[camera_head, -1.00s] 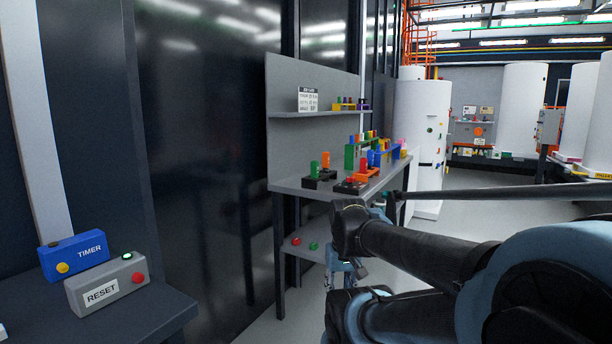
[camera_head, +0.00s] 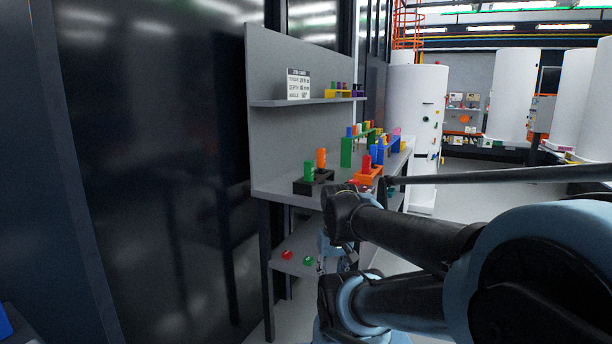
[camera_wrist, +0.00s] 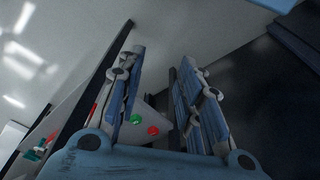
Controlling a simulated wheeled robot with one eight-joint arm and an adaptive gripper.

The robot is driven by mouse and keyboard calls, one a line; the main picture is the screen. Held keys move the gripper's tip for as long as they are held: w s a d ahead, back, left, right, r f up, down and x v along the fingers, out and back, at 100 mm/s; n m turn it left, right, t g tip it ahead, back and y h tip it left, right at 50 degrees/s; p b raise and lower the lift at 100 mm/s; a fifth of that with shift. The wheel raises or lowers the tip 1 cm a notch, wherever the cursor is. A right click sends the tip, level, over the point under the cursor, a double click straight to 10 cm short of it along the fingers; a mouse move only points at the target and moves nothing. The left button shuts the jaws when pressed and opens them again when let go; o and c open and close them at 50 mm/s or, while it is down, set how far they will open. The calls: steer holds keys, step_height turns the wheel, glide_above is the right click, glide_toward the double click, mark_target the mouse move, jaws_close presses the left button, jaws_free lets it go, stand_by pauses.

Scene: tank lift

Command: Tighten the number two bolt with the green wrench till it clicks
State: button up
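My gripper (camera_wrist: 160,65) is open and empty in the wrist view, its two blue-grey fingers apart over bare floor. In the head view the hand is partly hidden behind my dark arm, low beside the workbench. The workbench (camera_head: 284,189) holds a black block with a green and an orange upright piece (camera_head: 315,168), and an orange holder with blue and red pieces (camera_head: 368,172). I cannot make out a green wrench or a bolt marked number two in either view.
A lower shelf with a red button (camera_head: 287,255) and a green button (camera_head: 308,261) is under the bench. A sign (camera_head: 298,84) stands on the upper shelf. White tanks (camera_head: 515,100) stand beyond. Clear floor (camera_head: 470,190) lies to the right.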

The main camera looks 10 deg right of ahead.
steer(key=shift+o, duration=0.6)
steer(key=shift+w+d, duration=0.1)
steer(key=shift+w, duration=0.05)
steer(key=o, duration=0.3)
steer(key=shift+s+r, duration=0.25)
steer(key=w+r+m+y, duration=0.2)
steer(key=w+r+m, duration=1)
steer(key=w+r, duration=0.55)
steer(key=w+d+r+m+t+y, duration=0.1)
steer(key=w+d+r+m, duration=0.25)
steer(key=w+r, duration=0.3)
steer(key=w+d+r+m+y, duration=0.1)
steer(key=w+d+r+m, duration=0.1)
steer(key=w+r+m, duration=0.4)
steer(key=w+d+r+m+t+y, duration=0.1)
steer(key=w+d+r+m, duration=0.3)
steer(key=w, duration=0.4)
glide_toward(310, 161)
step_height(310, 161, down, 4)
steer(key=w+a, duration=0.1)
steer(key=w, duration=0.2)
steer(key=shift+s+a+x, duration=0.1)
steer(key=shift+a+x, duration=0.05)
steer(key=shift+x, duration=0.9)
steer(key=shift+s+a+x, duration=0.15)
steer(key=shift+x, duration=0.9)
steer(key=shift+s+a+x, duration=0.1)
steer(key=shift+a+x, duration=0.05)
steer(key=shift+x, duration=0.9)
